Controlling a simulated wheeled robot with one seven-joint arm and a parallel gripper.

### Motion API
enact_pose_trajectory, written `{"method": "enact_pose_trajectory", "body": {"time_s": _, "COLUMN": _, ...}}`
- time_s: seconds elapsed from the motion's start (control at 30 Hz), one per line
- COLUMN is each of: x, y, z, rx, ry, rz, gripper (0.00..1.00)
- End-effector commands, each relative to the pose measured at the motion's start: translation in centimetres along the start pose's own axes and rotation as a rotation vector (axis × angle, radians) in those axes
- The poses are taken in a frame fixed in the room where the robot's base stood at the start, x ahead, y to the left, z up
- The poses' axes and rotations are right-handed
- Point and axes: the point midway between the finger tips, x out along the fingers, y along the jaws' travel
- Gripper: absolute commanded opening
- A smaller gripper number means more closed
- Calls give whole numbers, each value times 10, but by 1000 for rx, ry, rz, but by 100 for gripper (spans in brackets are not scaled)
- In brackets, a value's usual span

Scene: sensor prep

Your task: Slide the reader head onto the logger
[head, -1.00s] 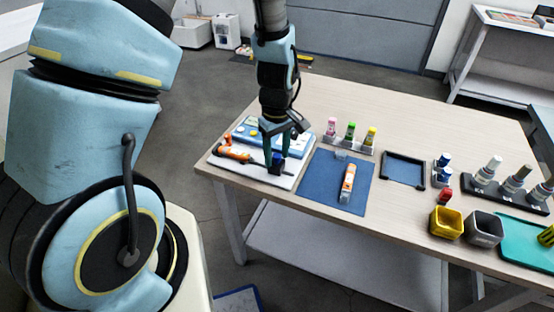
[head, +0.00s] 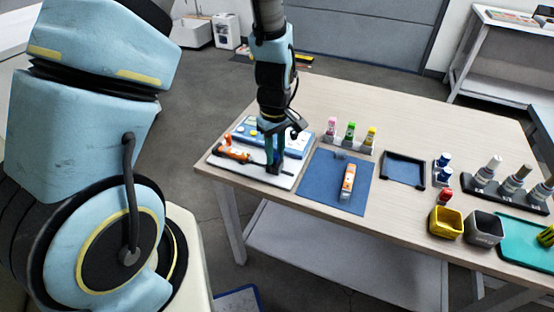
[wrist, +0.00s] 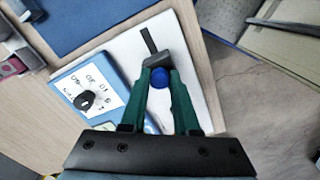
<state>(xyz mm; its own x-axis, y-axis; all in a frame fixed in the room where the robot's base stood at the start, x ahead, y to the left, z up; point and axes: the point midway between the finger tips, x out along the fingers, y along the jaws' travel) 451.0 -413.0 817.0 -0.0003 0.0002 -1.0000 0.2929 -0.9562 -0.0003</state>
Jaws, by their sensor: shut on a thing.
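The white board (head: 290,182) lies at the table's left end. An orange-and-white logger (head: 235,153) lies on its left part, with dark pieces at its ends. My gripper (head: 273,168) points down over the board's right part, to the right of this logger. In the wrist view its green fingers (wrist: 160,78) are shut on a small dark grey piece with a blue round part (wrist: 158,74), seemingly the reader head (wrist: 166,60). The fingers partly hide it. I cannot tell whether it touches the board. Another orange-and-white logger (head: 348,180) lies on the blue mat (head: 325,183).
A blue device with a dial (wrist: 86,100) stands close beside the fingers, on the board's far side. Bottles in pink, green and yellow (head: 351,132) stand behind the mat. A dark-rimmed tray (head: 404,168), yellow cup (head: 445,222) and grey cup (head: 484,229) are farther right.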

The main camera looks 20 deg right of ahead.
Motion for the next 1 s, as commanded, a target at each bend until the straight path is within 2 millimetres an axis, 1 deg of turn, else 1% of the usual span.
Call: {"method": "enact_pose_trajectory", "body": {"time_s": 1.0, "x": 0, "y": -14, "z": -26, "rx": 0, "ry": 1, "rz": 1, "gripper": 0}}
